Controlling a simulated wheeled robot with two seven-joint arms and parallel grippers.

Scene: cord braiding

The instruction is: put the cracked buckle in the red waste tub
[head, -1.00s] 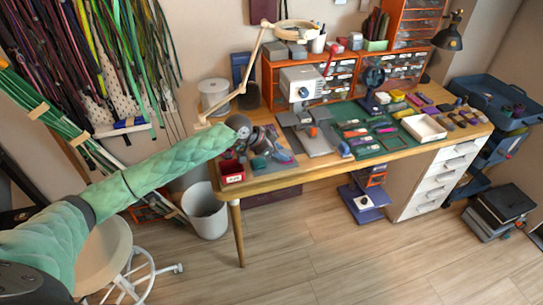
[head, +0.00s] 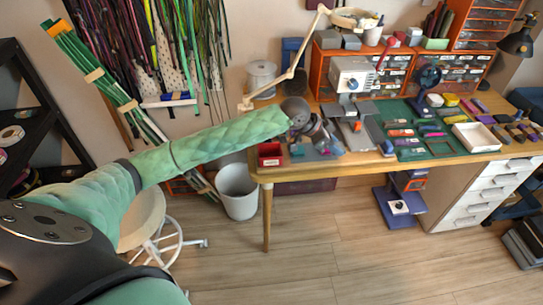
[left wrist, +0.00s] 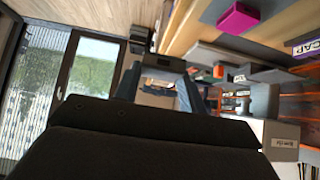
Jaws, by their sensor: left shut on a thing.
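The red waste tub (head: 270,156) is a small open red box with a pale label, at the front left corner of the desk in the head view. My left arm reaches over the desk's left end, and my left gripper (head: 330,145) is low over the worktop, right of the tub. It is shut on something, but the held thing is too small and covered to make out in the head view. In the left wrist view the dark gripper (left wrist: 160,85) hides most of what is between its fingers. I cannot pick out the cracked buckle for certain. My right gripper is not in view.
Right of my gripper stand a white machine (head: 352,75), a green mat (head: 440,148) with several small coloured pieces, and a white tray (head: 476,138). A lamp arm (head: 290,68) rises behind my wrist. A white bin (head: 238,190) stands on the floor left of the desk.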

